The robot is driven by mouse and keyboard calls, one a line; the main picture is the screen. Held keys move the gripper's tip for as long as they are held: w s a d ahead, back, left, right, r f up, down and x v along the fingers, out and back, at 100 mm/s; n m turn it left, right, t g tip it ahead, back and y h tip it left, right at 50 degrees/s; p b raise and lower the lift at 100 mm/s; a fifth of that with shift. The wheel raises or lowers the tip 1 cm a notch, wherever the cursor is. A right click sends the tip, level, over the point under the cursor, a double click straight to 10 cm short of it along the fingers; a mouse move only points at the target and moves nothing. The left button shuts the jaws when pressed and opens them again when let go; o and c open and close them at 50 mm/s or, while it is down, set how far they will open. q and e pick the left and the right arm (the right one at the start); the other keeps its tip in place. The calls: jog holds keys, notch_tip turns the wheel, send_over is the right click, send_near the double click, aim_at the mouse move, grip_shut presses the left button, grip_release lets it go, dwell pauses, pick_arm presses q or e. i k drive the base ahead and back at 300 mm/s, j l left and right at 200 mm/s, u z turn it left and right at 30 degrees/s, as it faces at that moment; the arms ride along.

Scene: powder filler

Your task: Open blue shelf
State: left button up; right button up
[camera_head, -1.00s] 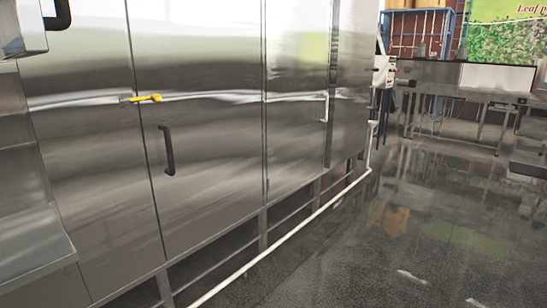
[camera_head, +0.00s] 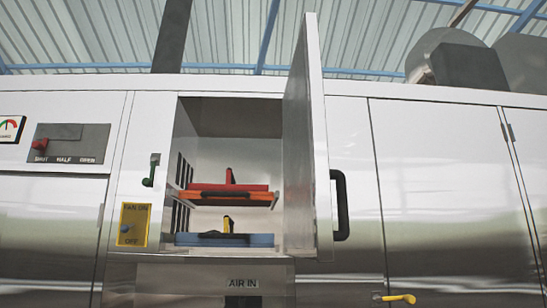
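The blue shelf (camera_head: 212,240) lies at the bottom of an open steel cabinet compartment (camera_head: 240,120). A yellow and black handle (camera_head: 227,226) stands on top of it. Above it is a red-orange shelf (camera_head: 235,198) with a red handle (camera_head: 229,176). The orange shelf appears to stick out a little further than the blue one. The compartment door (camera_head: 304,150) stands open, swung out to the right, with a black handle (camera_head: 341,205) on it. Neither of my grippers is in view.
A fan switch panel (camera_head: 133,224) is left of the compartment, with a green and black latch (camera_head: 151,170) above it. A shut/half/open lever panel (camera_head: 70,143) is further left. A yellow handle (camera_head: 398,298) is at the lower right. The open door juts out beside the compartment.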

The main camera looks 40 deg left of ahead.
aim_at(228, 240)
jog(key=i+l+u, duration=0.1)
jog(key=u, duration=0.3)
jog(key=i+l+u, duration=0.1)
jog(key=l+u, duration=0.4)
jog(key=u, duration=0.3)
jog(key=l+u, duration=0.25)
jog(key=u, duration=0.2)
jog(key=i+l, duration=0.15)
jog(key=l, duration=0.15)
jog(key=i+l+u, duration=0.1)
jog(key=l, duration=0.25)
jog(key=i+l, duration=0.2)
jog(key=i+l+u, duration=0.1)
jog(key=l, duration=0.35)
jog(key=i, duration=0.05)
